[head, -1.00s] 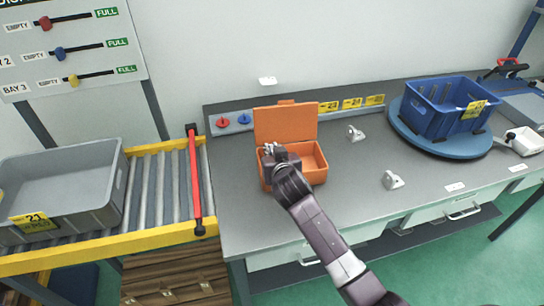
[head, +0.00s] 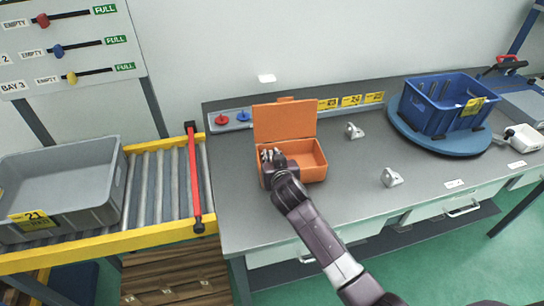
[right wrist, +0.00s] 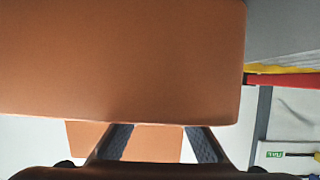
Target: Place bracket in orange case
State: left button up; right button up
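The orange case (head: 313,172) stands on the grey workbench with its lid (head: 285,122) raised at the back. My right gripper (head: 270,155) is over the left part of the case and hides that part of its inside. In the right wrist view its two fingers (right wrist: 158,145) are apart, with nothing visible between them. The orange lid (right wrist: 120,60) fills much of that view. One light grey bracket (head: 355,131) lies on the bench right of the lid, and another bracket (head: 392,178) lies nearer the front. My left gripper is not in view.
A blue crate (head: 432,122) stands on a round blue turntable (head: 405,132) at the right. A grey bin (head: 75,165) sits on the roller conveyor (head: 165,185) at the left, beside a red bar (head: 194,180). The bench front (head: 250,225) is clear.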

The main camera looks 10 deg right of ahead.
jog(key=shift+r, duration=0.25)
jog(key=v, duration=1.2)
jog(key=shift+b, duration=0.4)
jog(key=shift+d+f, duration=0.1)
jog(key=shift+d, duration=0.05)
dwell(0.3)
